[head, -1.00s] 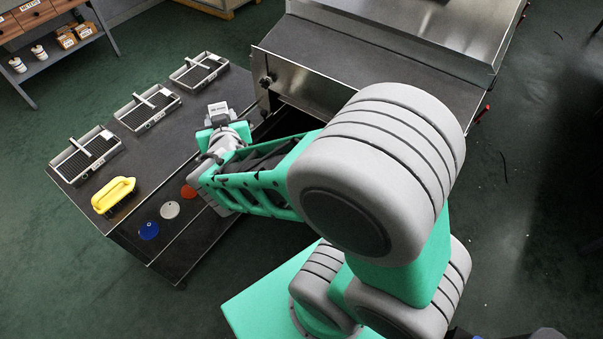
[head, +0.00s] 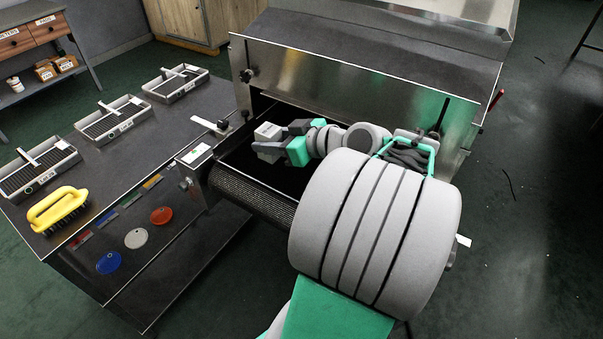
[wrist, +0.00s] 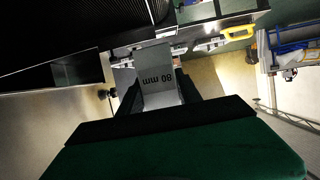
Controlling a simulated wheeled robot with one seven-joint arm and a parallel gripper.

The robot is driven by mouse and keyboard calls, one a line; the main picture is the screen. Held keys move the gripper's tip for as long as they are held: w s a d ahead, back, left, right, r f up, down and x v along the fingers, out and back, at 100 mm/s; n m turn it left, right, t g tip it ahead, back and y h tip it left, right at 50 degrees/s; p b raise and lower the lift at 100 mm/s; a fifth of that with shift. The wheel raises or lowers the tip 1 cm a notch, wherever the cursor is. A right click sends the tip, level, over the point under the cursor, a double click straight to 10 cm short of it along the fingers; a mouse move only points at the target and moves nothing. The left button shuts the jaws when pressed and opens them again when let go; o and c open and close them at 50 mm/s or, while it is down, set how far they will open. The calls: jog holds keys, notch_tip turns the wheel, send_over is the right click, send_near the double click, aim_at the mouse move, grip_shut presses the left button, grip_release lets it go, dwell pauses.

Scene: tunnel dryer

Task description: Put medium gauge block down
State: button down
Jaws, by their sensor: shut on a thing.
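A pale grey gauge block (head: 268,132) is held in my gripper (head: 270,148), in front of the dryer's opening. In the wrist view the block (wrist: 158,72) shows upside-down lettering, "80 mm", and sits between the two dark fingers. My gripper is shut on it. In the head view the block appears above the dark mesh conveyor belt (head: 250,194), clear of it. My arm hides part of the opening and the right part of the belt.
The metal dryer hood (head: 350,85) stands close behind my gripper. A white-labelled box (head: 197,155) sits by the belt's left edge.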

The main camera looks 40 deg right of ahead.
jog(key=w+d+f, duration=0.2)
jog(key=d+f, duration=0.1)
jog(key=w+d+f, duration=0.2)
jog(key=w+d, duration=0.1)
jog(key=w+d+f, duration=0.2)
jog(key=d+f, duration=0.1)
jog(key=shift+w+d+f, duration=0.3)
jog(key=shift+d+f, duration=0.05)
jog(key=shift+d, duration=0.05)
jog(key=shift+w+d+f, duration=0.15)
jog(key=shift+d+f, duration=0.05)
jog(key=shift+f, duration=0.1)
notch_tip(320, 180, down, 3)
jog(key=shift+d+f, duration=0.1)
jog(key=c, duration=0.8)
grip_release()
jog(key=v, duration=1.2)
